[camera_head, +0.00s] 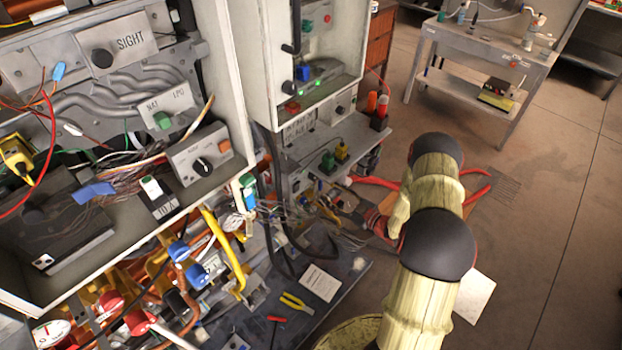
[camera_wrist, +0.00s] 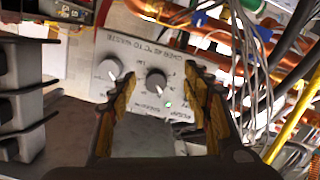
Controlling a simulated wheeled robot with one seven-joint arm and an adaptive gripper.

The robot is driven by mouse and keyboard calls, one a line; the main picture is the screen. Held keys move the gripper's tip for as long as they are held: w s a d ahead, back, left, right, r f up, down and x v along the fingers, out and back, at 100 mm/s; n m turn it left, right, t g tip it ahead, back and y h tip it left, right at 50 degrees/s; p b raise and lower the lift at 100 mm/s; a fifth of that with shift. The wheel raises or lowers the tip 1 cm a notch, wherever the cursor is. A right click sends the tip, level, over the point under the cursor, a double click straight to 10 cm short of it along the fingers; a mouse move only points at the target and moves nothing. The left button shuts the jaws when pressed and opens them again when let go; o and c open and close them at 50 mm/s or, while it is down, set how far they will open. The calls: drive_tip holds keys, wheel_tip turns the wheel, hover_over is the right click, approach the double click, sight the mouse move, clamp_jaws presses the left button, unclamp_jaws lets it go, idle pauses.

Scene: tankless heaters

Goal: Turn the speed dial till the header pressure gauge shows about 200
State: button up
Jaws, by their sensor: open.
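In the wrist view, a pale panel (camera_wrist: 140,50) carries a dark round dial (camera_wrist: 156,80) with a light pointer mark and scale marks around it. A light grey dial (camera_wrist: 109,71) sits left of it. The lettering is too blurred to tell which is the speed dial. My gripper (camera_wrist: 160,88) is open, its yellow-lined fingers either side of the dark dial in the picture; I cannot tell whether they touch it. My gripper is not clear in the head view. A white round gauge (camera_head: 51,333) shows at the lower left; its reading and name are illegible.
In the head view, open cabinets (camera_head: 235,60) fill the left. A metal table (camera_head: 485,45) stands behind, with bare floor at right.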

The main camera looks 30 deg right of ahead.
sight(316, 177)
drive_tip(key=shift+n+t+y, duration=0.3)
drive_tip(key=shift+t+y, duration=0.1)
drive_tip(key=shift+t, duration=0.3)
drive_tip(key=w+a+r, duration=0.1)
drive_tip(key=w, duration=0.1)
drive_tip(key=w+a+r, duration=0.1)
drive_tip(key=w, duration=0.2)
drive_tip(key=w+a+r, duration=0.1)
drive_tip(key=w, duration=0.1)
drive_tip(key=shift+w+b, duration=0.15)
drive_tip(key=shift+b, duration=0.25)
drive_tip(key=shift+c, duration=0.2)
drive_tip(key=c, duration=1.1)
